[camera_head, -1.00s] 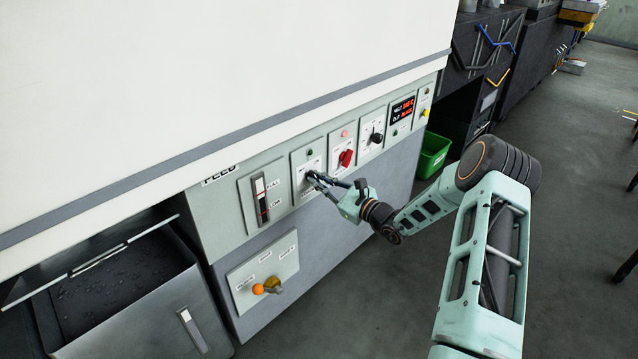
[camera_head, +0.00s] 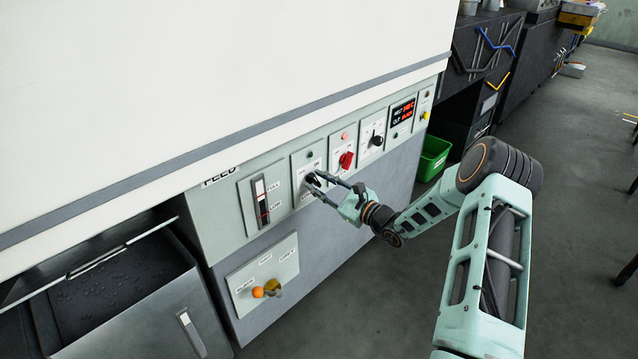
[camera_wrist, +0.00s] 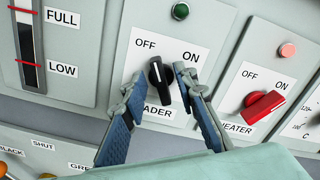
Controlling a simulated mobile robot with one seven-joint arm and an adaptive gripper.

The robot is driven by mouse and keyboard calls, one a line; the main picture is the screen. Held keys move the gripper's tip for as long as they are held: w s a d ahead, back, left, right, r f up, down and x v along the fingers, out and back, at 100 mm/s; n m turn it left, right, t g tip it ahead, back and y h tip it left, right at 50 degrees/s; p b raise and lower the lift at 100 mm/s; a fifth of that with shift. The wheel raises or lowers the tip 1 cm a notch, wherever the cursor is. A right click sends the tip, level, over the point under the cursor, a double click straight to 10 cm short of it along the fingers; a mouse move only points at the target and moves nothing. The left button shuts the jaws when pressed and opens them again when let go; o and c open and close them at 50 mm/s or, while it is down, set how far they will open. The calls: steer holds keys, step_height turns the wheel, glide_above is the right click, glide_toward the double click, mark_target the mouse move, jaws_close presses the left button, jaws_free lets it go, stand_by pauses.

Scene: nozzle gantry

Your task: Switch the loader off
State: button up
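The loader switch is a black knob (camera_wrist: 157,80) on a white label with OFF on the left and ON on the right; its lower lettering is partly covered by my left finger. The knob's white-marked end points up toward OFF. In the head view the knob (camera_head: 311,180) sits on the panel's second plate. My gripper (camera_wrist: 159,90) is open, with one finger on each side of the knob and gaps showing between. The loader's lamp (camera_wrist: 180,11) above is dark green and looks unlit. My gripper also shows in the head view (camera_head: 325,185), in front of the panel.
The red heater knob (camera_wrist: 265,103) is close to the right of my right finger. The level gauge (camera_head: 261,199) is to the left. A lower plate with an orange knob (camera_head: 258,292) is below. A green bin (camera_head: 434,155) stands on the floor at the right.

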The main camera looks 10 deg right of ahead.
steer(key=v, duration=1.2)
steer(key=shift+a, duration=0.1)
